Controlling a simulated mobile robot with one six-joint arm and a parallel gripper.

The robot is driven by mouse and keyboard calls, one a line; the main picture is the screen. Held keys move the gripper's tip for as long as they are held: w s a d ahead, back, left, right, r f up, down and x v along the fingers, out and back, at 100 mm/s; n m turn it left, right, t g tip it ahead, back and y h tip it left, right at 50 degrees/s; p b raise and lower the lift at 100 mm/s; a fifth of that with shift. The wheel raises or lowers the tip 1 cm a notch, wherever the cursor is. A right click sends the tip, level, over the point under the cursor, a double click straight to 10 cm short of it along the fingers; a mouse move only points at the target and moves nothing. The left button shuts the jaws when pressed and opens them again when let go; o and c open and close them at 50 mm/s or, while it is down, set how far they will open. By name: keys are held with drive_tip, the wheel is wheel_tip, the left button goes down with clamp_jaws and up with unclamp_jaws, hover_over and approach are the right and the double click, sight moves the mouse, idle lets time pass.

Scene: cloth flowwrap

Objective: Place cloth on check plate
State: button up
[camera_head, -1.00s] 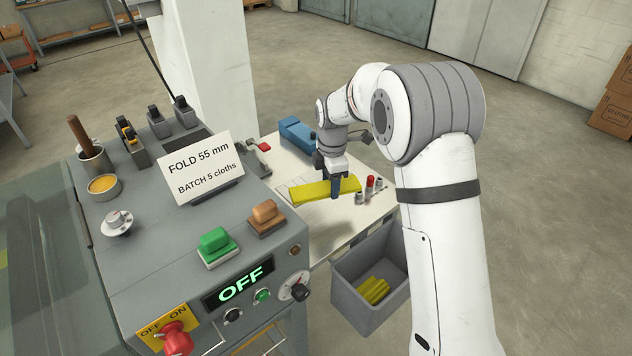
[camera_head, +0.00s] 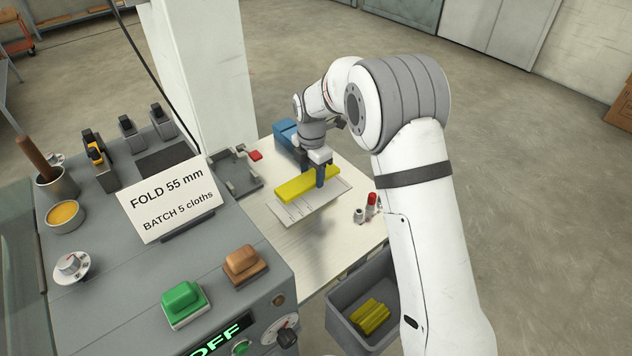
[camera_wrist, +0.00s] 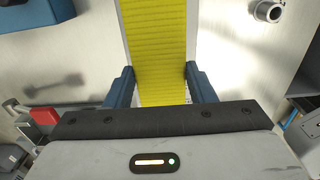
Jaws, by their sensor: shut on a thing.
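A yellow folded cloth (camera_head: 298,186) is held in my gripper (camera_head: 320,177) over the white check plate (camera_head: 308,202) on the light table. In the wrist view the cloth (camera_wrist: 155,50) runs between the two blue fingers of my gripper (camera_wrist: 160,88), which touch its sides. The plate has printed lines and shows mostly in front of the cloth. I cannot tell whether the cloth touches the plate or hangs just above it.
A blue device (camera_head: 286,138) stands behind the plate. Small metal and red-topped pieces (camera_head: 371,203) stand to its right. A grey bin (camera_head: 345,296) with yellow cloths (camera_head: 370,316) is below the table. The grey machine (camera_head: 120,245) with a sign (camera_head: 168,197) stands at left.

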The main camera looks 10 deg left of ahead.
sight(314, 193)
drive_tip(key=shift+w+d+f, duration=0.15)
drive_tip(key=shift+w+f, duration=0.1)
drive_tip(key=shift+f, duration=0.55)
wheel_tip(314, 193, down, 3)
drive_tip(key=shift+f+p, duration=0.2)
drive_tip(key=shift+p, duration=0.25)
drive_tip(key=shift+s, duration=0.1)
drive_tip(key=shift+f, duration=0.1)
drive_tip(key=o, duration=0.9)
